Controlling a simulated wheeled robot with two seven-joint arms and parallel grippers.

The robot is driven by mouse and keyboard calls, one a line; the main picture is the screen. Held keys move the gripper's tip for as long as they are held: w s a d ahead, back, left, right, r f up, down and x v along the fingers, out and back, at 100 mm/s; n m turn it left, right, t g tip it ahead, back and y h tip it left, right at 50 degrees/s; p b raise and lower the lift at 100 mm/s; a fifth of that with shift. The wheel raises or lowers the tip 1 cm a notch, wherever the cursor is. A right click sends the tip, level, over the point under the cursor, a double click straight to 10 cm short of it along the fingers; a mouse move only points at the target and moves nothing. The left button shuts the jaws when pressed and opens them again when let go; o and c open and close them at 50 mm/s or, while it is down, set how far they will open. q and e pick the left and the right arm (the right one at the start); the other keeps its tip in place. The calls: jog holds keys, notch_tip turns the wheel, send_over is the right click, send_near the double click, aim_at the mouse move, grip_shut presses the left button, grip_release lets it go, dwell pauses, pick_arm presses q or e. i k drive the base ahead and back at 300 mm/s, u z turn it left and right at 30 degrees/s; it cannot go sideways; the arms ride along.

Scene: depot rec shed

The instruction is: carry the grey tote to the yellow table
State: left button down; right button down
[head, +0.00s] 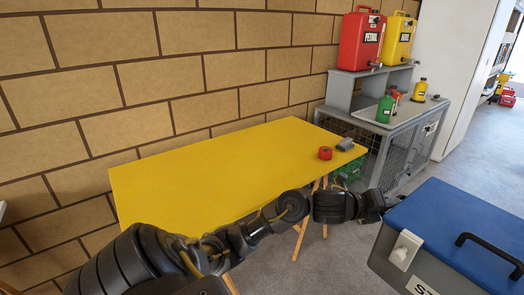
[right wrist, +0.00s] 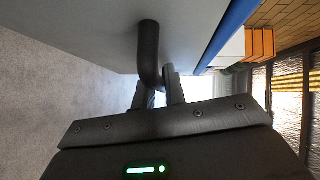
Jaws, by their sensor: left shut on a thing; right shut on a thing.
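The grey tote (head: 385,264) with a blue lid (head: 440,215) is at the lower right of the head view, cut off by the frame edge. It has a white latch and a black lid handle. My left gripper (head: 386,203) is shut at its far left edge; what it grips there is hidden. In the right wrist view, my right gripper (right wrist: 160,94) is shut on a black handle (right wrist: 149,52) on the tote's grey wall (right wrist: 85,30). The yellow table (head: 200,178) stands against the wall, left of the tote and apart from it.
A grey caged bench (head: 408,135) with fuel cans and bottles stands beyond. A green crate (head: 349,170) is beside the table's legs.

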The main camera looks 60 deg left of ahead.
aim_at(205, 190)
jog(key=i, duration=1.3)
jog(key=u, duration=3.05)
jog(key=i, duration=0.5)
